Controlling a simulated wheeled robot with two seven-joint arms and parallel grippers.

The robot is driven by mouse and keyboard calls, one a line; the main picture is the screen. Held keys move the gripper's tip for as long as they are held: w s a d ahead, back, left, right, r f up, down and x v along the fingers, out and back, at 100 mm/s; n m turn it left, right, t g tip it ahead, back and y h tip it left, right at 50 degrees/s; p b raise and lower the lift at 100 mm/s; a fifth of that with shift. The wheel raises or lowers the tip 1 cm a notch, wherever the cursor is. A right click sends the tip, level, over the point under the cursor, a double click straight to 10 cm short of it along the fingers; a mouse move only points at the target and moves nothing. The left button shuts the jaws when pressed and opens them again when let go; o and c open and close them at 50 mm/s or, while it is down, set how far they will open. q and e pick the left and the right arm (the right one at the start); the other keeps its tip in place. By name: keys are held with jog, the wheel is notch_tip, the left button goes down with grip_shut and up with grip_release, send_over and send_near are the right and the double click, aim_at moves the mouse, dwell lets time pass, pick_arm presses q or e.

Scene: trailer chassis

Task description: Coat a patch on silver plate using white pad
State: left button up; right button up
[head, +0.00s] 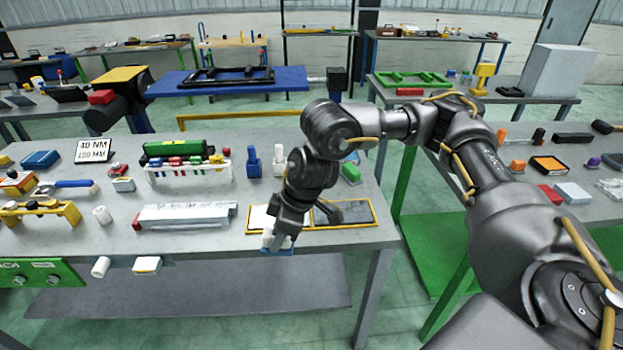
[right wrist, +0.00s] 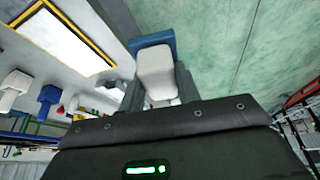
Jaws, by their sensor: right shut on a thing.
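The white pad (head: 268,238), a white block with a blue end, is in my right gripper (head: 279,232) in the head view. In the right wrist view the white pad (right wrist: 155,72) sits between the fingers of my right gripper (right wrist: 157,85), its blue end pointing outward. The gripper is at the front edge of the bench, by the yellow-framed plates. A pale silver plate (head: 259,216) shows partly behind the gripper; its bright face (right wrist: 62,38) also shows in the wrist view. My left gripper is not in view.
A darker grey framed plate (head: 350,213) lies to the right of the pale one. Another bench (head: 530,195) is at the right.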

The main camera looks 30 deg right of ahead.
jog(key=w+r+m+h+p, duration=0.1)
jog(key=w+r+m+p, duration=0.15)
jog(key=w, duration=0.35)
jog(key=w+r+m+p, duration=0.1)
jog(key=w+r, duration=0.3)
jog(key=w, duration=0.2)
jog(key=w+d+m+t+h+p, duration=0.1)
jog(key=w+d+m+p, duration=0.35)
jog(key=w, duration=0.35)
jog(key=s+d+f+m+h+p, duration=0.2)
jog(key=s+d+f+m+p, duration=0.1)
jog(key=d+f, duration=0.8)
jog(key=shift+d+m+t+p, duration=0.4)
jog(key=shift+d+m+p, duration=0.45)
jog(key=shift+d, duration=0.2)
